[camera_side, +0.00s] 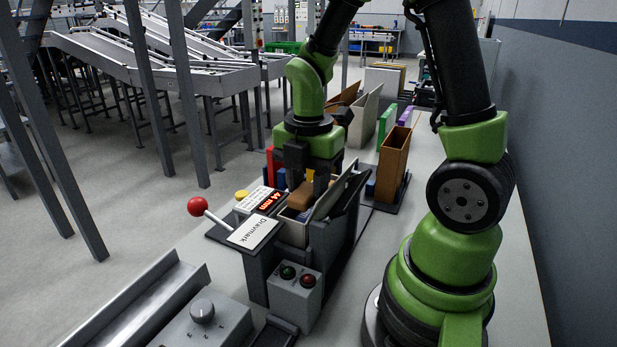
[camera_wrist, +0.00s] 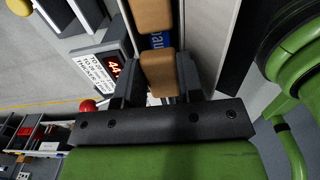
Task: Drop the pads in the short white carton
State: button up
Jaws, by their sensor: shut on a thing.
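In the wrist view the pad (camera_wrist: 160,74) sits between the two dark fingers (camera_wrist: 160,88). Another tan pad (camera_wrist: 152,15) shows beyond it, with a blue printed surface (camera_wrist: 158,41) between them. The carton stands in a dark grey fixture, with a pale flap (camera_side: 333,192) raised on its right. My gripper and the fixture hide much of the carton's inside.
A sign plate (camera_side: 254,231), a red-knobbed lever (camera_side: 197,206) and a red-digit display (camera_side: 271,201) stand left of the carton. A button box (camera_side: 295,295) is in front. A brown open box (camera_side: 394,155) stands to the right; another pale carton (camera_side: 365,117) is behind.

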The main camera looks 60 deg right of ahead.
dwell(0.4)
jog(key=o, duration=1)
jog(key=shift+c, duration=0.2)
jog(key=shift+s, duration=0.1)
jog(key=shift+c, duration=0.3)
jog(key=shift+r, duration=0.25)
jog(key=o, duration=0.4)
notch_tip(320, 180, up, 2)
jog(key=shift+r, duration=1.75)
